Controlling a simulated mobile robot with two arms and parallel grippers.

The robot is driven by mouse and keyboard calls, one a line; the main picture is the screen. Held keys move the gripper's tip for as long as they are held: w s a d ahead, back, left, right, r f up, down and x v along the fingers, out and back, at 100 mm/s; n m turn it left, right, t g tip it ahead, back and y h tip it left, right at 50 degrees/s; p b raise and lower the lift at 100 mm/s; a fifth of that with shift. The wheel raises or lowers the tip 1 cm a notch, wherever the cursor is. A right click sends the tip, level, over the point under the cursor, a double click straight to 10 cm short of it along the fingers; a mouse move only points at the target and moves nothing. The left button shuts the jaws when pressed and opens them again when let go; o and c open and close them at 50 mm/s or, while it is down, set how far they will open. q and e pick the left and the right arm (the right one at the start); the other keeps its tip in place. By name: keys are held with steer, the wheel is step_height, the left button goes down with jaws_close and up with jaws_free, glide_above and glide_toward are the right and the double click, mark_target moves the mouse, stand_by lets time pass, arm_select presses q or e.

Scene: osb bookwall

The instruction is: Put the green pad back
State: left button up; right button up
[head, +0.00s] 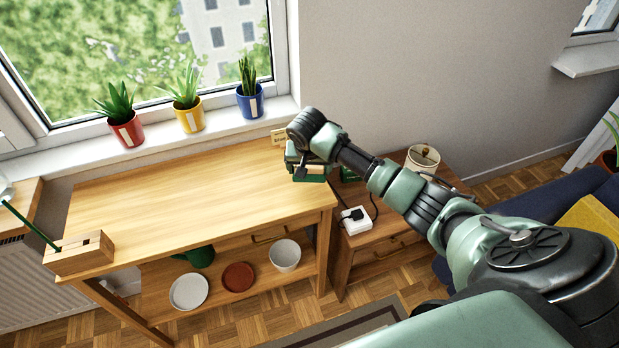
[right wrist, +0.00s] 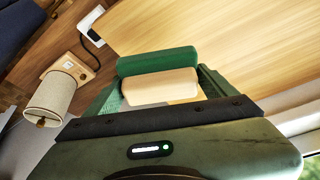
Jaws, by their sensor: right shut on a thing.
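My right gripper (head: 306,162) is shut on the green pad (head: 309,178), over the right end of the wooden table (head: 190,190). In the right wrist view the pad (right wrist: 158,61) is a dark green block with a pale wooden-coloured block against it, between my two fingers (right wrist: 160,88). I cannot tell whether the pad touches the tabletop. A small wooden sign (head: 278,137) stands just behind the gripper; its writing is too small to read. My left gripper is not in view.
Red, yellow and blue plant pots (head: 190,117) stand on the windowsill. A slotted wooden block (head: 80,252) is at the table's front left. The tabletop's middle is clear.

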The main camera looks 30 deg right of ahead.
mark_target(309, 187)
steer(key=shift+f, duration=2.35)
steer(key=shift+f, duration=0.1)
steer(key=o, duration=1)
steer(key=shift+o, duration=0.2)
steer(key=v, duration=1.2)
steer(key=shift+r, duration=0.2)
steer(key=shift+w+f, duration=0.1)
